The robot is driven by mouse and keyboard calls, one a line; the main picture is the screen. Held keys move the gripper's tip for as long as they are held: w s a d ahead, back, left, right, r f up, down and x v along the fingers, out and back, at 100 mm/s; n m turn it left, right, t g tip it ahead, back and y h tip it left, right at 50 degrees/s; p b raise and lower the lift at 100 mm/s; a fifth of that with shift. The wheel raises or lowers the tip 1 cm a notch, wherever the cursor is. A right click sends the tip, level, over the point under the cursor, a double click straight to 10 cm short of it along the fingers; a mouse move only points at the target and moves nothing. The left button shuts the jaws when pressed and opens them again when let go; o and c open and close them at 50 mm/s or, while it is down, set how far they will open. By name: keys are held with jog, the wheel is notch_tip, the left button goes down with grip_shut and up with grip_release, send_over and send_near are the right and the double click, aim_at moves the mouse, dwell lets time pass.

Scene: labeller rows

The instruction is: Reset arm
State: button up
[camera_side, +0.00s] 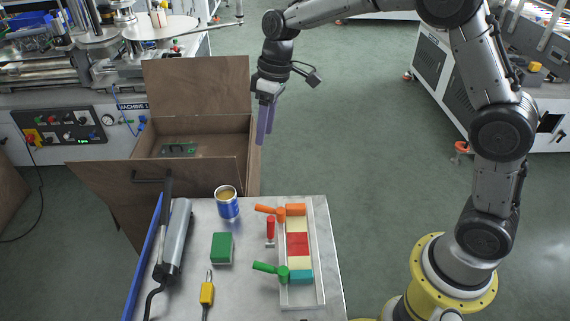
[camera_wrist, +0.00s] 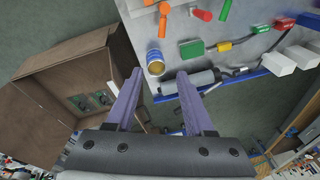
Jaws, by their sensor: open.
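My gripper (camera_side: 266,120) hangs in the air with its two purple fingers pointing down, beside the right edge of the open cardboard box (camera_side: 196,85). In the wrist view my gripper (camera_wrist: 168,88) shows its fingers spread apart with nothing between them. The box stands behind the table (camera_side: 203,275). Dark green items (camera_side: 178,150) lie in the box, and they also show in the wrist view (camera_wrist: 90,101).
On the table are a blue can (camera_side: 227,205), a green block (camera_side: 222,248), a yellow-handled tool (camera_side: 207,295), a grey cylindrical tool (camera_side: 174,240), a red-handled tool (camera_side: 270,230) and a white tray (camera_side: 319,255) of coloured blocks. Floor right of the table is clear.

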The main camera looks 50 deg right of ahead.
jog(key=s+d+r+m+t, duration=0.1)
jog(key=s+d+r+t, duration=0.2)
jog(key=s+r, duration=1.05)
jog(key=s+d+f+m+t+h, duration=0.1)
jog(key=s+f+m, duration=0.1)
jog(key=s, duration=0.6)
jog(key=s+d+f+m+h, duration=0.1)
jog(key=s+d+f+m, duration=0.1)
jog(key=s+f, duration=0.3)
jog(key=s, duration=0.3)
jog(key=shift+d+t, duration=0.25)
jog(key=shift+t, duration=0.15)
jog(key=shift+s+r, duration=0.1)
